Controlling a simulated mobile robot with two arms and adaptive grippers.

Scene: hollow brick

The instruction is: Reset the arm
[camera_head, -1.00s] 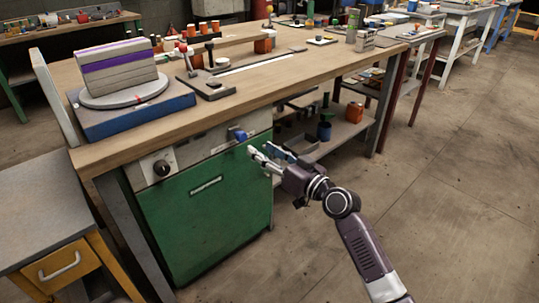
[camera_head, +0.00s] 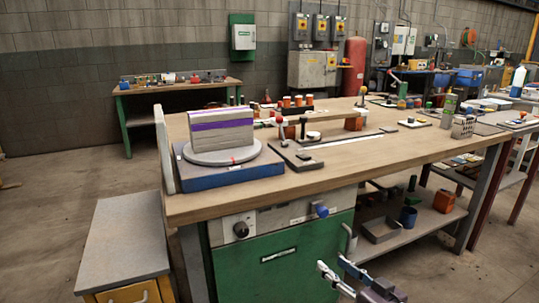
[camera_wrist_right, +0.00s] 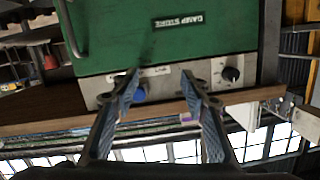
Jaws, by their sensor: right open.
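My right gripper (camera_head: 335,268) is at the bottom of the head view, in front of the green cabinet door (camera_head: 250,280) under the workbench. Its fingers are apart with nothing between them. In the right wrist view my right gripper (camera_wrist_right: 160,84) also shows open, its two fingers reaching towards the cabinet's control panel (camera_wrist_right: 180,82), which appears upside down. A blue knob (camera_head: 321,210) on that panel is above the gripper in the head view. My left gripper is not in view.
The workbench top (camera_head: 370,160) carries a hollow brick (camera_head: 221,130) on a round turntable (camera_head: 222,155), plus tools and small containers. A grey side cabinet (camera_head: 125,235) stands at left. A lower shelf (camera_head: 415,225) with containers is at right. Floor is clear at far left.

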